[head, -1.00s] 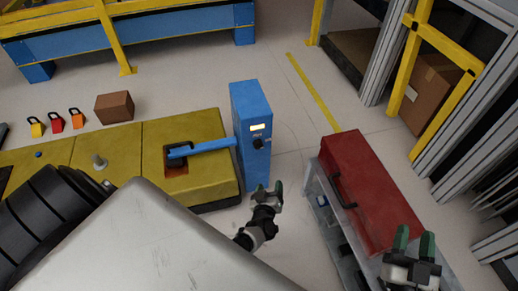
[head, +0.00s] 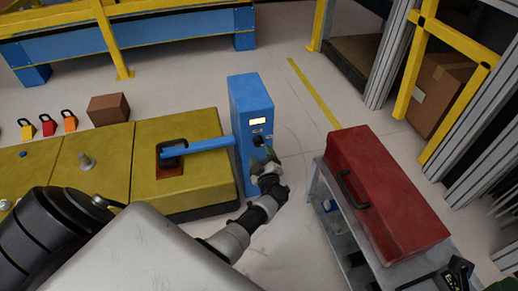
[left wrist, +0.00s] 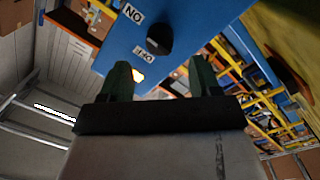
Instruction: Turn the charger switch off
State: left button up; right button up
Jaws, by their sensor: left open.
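The blue charger box (head: 250,105) stands upright at the end of the yellow unit. A lit display is on its face, with the dark round switch knob (head: 258,140) below it. My left gripper (head: 264,163) is open just below and in front of the knob, and hides part of the face. In the left wrist view the black knob (left wrist: 159,40) lies beyond and between the two spread fingers (left wrist: 161,78), apart from them. White labels are beside it; the knob's exact setting is unclear.
A blue arm (head: 205,146) joins the charger to the yellow unit (head: 100,160). A red toolbox (head: 385,185) sits on a grey cart to the right. Several small padlocks and a brown box (head: 108,108) are behind the yellow unit. Floor between charger and cart is free.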

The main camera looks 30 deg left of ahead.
aim_at(258, 144)
pick_arm(q)
jog(key=b+x, duration=0.1)
jog(key=x, duration=0.3)
jog(key=shift+w+a+f, duration=0.1)
jog(key=shift+w+a, duration=0.25)
jog(key=shift+a, duration=0.1)
jog(key=shift+b, duration=0.3)
jog(key=c, duration=0.9)
